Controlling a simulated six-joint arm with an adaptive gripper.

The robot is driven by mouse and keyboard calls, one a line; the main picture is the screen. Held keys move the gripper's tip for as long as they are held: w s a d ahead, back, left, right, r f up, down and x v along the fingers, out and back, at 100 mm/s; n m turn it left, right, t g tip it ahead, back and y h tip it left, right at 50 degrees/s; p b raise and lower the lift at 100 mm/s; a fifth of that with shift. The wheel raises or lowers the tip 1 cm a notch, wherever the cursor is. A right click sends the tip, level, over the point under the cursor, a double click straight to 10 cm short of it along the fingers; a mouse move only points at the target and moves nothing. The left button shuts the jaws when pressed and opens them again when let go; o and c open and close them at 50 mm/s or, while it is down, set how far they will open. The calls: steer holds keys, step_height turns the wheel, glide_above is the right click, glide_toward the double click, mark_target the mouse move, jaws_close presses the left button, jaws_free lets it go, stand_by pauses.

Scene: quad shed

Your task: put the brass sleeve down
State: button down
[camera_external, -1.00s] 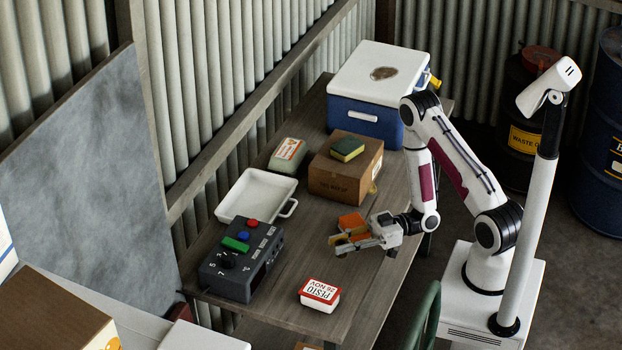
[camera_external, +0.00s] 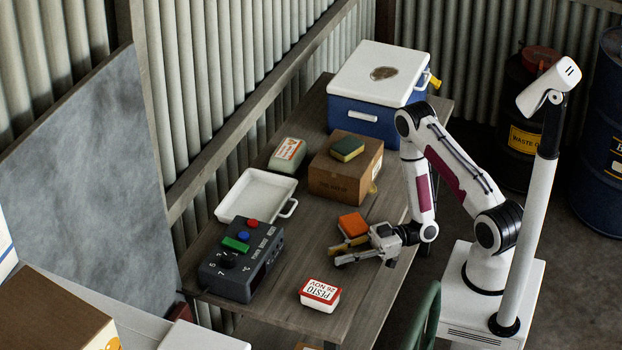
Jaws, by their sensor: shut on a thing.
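My gripper (camera_external: 341,256) is low over the front part of the wooden table (camera_external: 298,265), pointing left, with its fingers shut on the brass sleeve (camera_external: 350,242). Only a small tan-gold strip of the sleeve shows between and beside the fingers, just in front of an orange block (camera_external: 352,223). The fingers hide most of it. I cannot tell whether the sleeve touches the tabletop.
A pesto tub (camera_external: 320,294) stands in front of my gripper. A dark control box (camera_external: 236,272) with coloured buttons and a white tray (camera_external: 228,211) are to the left. A cardboard box (camera_external: 336,186) bearing a sponge (camera_external: 347,149) and a blue cooler (camera_external: 366,118) stand behind.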

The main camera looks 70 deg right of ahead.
steer(key=shift+f, duration=0.1)
stand_by(0.3)
steer(key=c, duration=1.8)
jaws_free()
steer(key=shift+f, duration=0.1)
steer(key=shift+o, duration=0.2)
steer(key=shift+v, duration=6)
steer(key=shift+r, duration=0.2)
